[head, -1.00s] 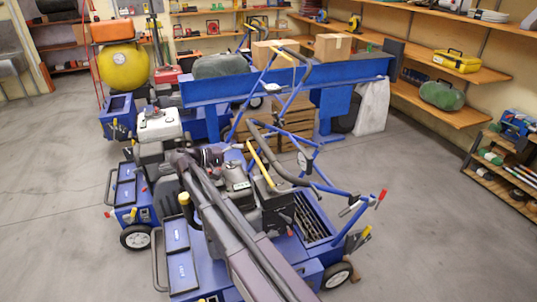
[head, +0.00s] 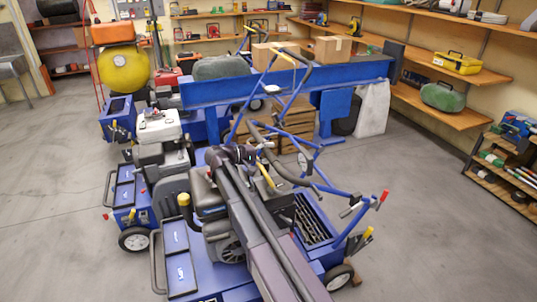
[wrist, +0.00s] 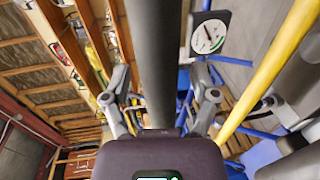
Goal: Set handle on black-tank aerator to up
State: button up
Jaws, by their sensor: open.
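The nearest blue aerator (head: 320,220) has a dark engine and tank (head: 205,193), partly hidden behind my arm in the head view. Its dark curved handlebar (head: 290,173) and a yellow bar (head: 265,174) rise beside my gripper (head: 240,153). In the wrist view, my gripper (wrist: 162,103) is open. A dark bar (wrist: 156,60) runs between its fingers; I cannot tell whether they touch it. The yellow bar (wrist: 270,70) slants past on the right, clear of the fingers. A round gauge (wrist: 209,36) shows near the top.
A white-topped aerator (head: 158,125) stands close on the left. A blue beam bench (head: 290,85) with cardboard boxes (head: 332,48) is behind. Shelves (head: 470,75) line the right wall. The floor (head: 440,230) at right is clear.

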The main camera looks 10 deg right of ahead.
grip_shut()
jog(key=shift+d+r+p, duration=0.1)
jog(key=shift+r+p, duration=0.1)
jog(key=shift+p, duration=0.1)
